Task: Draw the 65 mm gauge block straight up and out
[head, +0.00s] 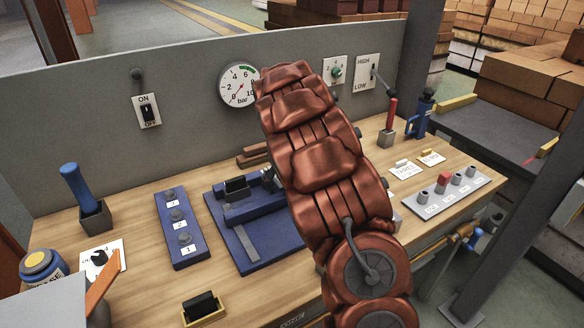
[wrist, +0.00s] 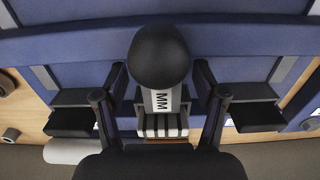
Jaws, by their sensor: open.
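In the wrist view a block with a rounded black knob (wrist: 160,55) stands upright in a blue fixture (wrist: 235,45). Its pale face (wrist: 163,102) reads "MM"; the number is hidden, so I cannot confirm 65. My gripper (wrist: 160,85) is open, with one dark finger on each side of the block and knob. Gaps show between the fingers and the knob, and I see no grip. In the head view the blue fixture (head: 254,255) lies on the bench, partly behind my copper arm, which hides the block and my gripper.
Dark ledges (wrist: 258,116) flank the block. A blue numbered strip (head: 180,226) and a blue-handled tool (head: 77,188) are left on the bench. A grey rack (head: 432,208) with several pegs is right. The grey panel (head: 190,110) with gauge and switches stands behind.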

